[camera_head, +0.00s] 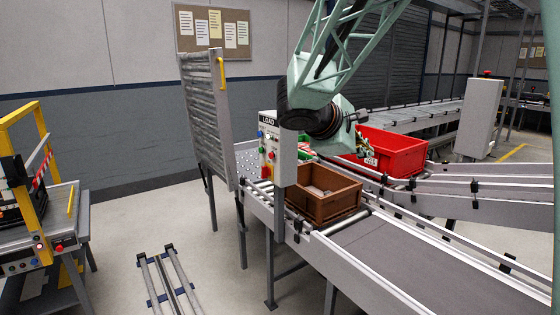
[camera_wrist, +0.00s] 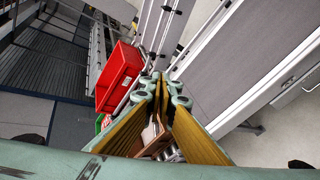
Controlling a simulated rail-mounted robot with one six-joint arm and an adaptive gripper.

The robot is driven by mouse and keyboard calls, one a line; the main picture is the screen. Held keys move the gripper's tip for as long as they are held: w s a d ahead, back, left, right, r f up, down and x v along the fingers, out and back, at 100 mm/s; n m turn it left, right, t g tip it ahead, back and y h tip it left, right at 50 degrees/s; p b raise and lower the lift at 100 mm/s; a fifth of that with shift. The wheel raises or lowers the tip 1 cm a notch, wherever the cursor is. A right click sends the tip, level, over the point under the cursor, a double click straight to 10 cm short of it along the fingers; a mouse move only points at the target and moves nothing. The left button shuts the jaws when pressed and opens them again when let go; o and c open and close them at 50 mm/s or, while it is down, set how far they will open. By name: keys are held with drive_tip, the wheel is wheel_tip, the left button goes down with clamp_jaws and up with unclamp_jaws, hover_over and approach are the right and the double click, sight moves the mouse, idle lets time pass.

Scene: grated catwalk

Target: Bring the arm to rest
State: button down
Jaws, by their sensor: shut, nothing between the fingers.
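My arm reaches in from the top of the head view and bends down over the conveyor. My gripper (camera_head: 364,148) shows small behind the wrist, in front of the red crate. In the wrist view my gripper (camera_wrist: 164,84) has its yellow-padded fingers drawn together at the tips, with nothing held. A brown crate (camera_head: 325,208) sits on the conveyor rollers below the arm. Part of it shows between the fingers in the wrist view (camera_wrist: 151,134), mostly hidden by them.
A red crate (camera_head: 398,152) stands on the conveyor behind the brown one. A control post marked LOAD (camera_head: 268,150) and an upright roller section (camera_head: 208,120) stand left of the arm. The grey belt (camera_head: 420,265) at front right is bare. A yellow-framed station (camera_head: 40,190) stands far left.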

drive_tip(key=s+d+f+m+g+y, duration=0.1)
drive_tip(key=s+d+m+g, duration=0.2)
drive_tip(key=s, duration=1.1)
drive_tip(key=s+d+m+g+y, duration=0.15)
drive_tip(key=s+d+m, duration=0.25)
drive_tip(key=s, duration=0.9)
drive_tip(key=s+a+f+m+y, duration=0.1)
drive_tip(key=s+a+m+y, duration=0.1)
drive_tip(key=s, duration=0.6)
drive_tip(key=s+a+f+m+y, duration=0.2)
drive_tip(key=s+a, duration=0.3)
drive_tip(key=s, duration=0.3)
drive_tip(key=s+a+f+m+y, duration=0.2)
drive_tip(key=s+a, duration=0.1)
drive_tip(key=s, duration=0.5)
drive_tip(key=shift+s+a+f, duration=0.2)
drive_tip(key=shift+s+f, duration=0.05)
drive_tip(key=shift+s, duration=0.1)
